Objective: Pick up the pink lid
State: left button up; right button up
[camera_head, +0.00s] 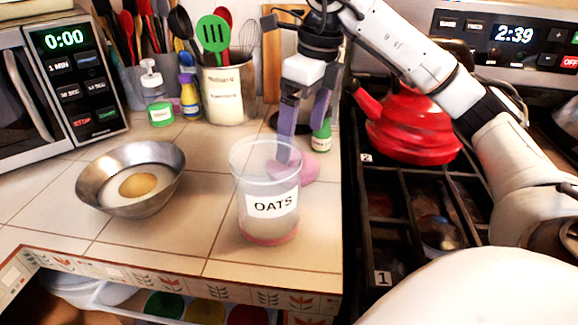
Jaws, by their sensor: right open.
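The pink lid (299,170) lies on the tiled counter behind the clear OATS container (271,207), which hides part of it. The container is upright, see-through and open at the top, with pink at its bottom. My right gripper (303,152) comes in from the upper right and points down, its purple fingers apart. Its fingertips are just above or beside the lid; I cannot tell if they touch it. The left fingertip shows through the container's clear wall. Nothing is visibly held. My left gripper is not in view.
A metal bowl (131,192) with an egg stands left. A utensil crock (229,93), small bottles (189,97) and a microwave (62,82) line the back. A small green bottle (322,138) is close to my right gripper. A red kettle (411,128) sits on the stove.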

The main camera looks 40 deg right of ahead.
jog(key=f, duration=0.2)
jog(key=w+f, duration=0.1)
jog(key=f, duration=0.2)
jog(key=shift+w+a+f+b, duration=0.25)
jog(key=shift+a+f+b, duration=0.05)
jog(key=shift+f+b, duration=0.1)
jog(key=c, duration=0.8)
